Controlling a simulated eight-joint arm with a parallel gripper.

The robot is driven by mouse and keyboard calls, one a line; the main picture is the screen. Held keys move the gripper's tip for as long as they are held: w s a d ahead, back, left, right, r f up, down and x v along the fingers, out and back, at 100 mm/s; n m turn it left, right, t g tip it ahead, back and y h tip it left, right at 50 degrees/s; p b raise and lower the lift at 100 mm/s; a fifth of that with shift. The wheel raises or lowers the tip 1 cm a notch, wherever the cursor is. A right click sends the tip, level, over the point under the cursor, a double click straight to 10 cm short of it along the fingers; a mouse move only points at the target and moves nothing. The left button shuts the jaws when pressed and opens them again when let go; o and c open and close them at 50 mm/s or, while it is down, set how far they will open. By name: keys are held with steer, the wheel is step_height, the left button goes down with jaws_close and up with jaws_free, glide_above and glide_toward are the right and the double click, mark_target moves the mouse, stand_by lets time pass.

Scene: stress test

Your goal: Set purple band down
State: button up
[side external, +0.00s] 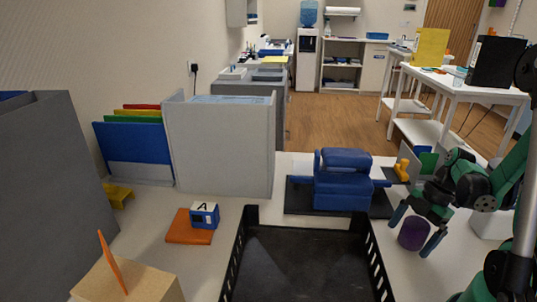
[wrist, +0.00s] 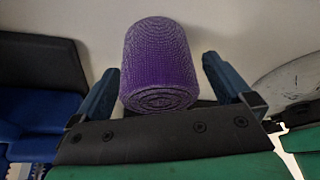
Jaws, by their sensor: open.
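The purple band (side external: 413,233) is a rolled, textured purple cylinder. In the side external view it stands on the white table to the right of the black tray. My gripper (side external: 416,234) is around it, with one blue finger on each side. In the wrist view the purple band (wrist: 160,65) lies between the two fingertips of my gripper (wrist: 160,80). Gaps show between the band and both fingers there, so the jaws are open and apart from it.
A black slatted tray (side external: 240,262) stands at the front middle. A blue device (side external: 342,180) on a dark base sits behind it. An orange pad (side external: 188,228) with a blue-and-white block (side external: 205,215) lies to the left. Grey dividers (side external: 220,145) stand at the back left.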

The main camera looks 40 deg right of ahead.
steer(key=v, duration=1.2)
steer(key=w+a+m+t+h, duration=0.1)
steer(key=w+a+m+t, duration=0.1)
steer(key=a, duration=0.5)
steer(key=w+a+r+m+t+h, duration=0.1)
steer(key=w+a+m+t+h, duration=0.1)
steer(key=w+a+m, duration=0.3)
steer(key=w+a+r+m+t+h, duration=0.1)
steer(key=w+a+m, duration=0.3)
steer(key=a+m, duration=0.3)
steer(key=shift+a+t, duration=0.4)
steer(key=shift+a, duration=0.45)
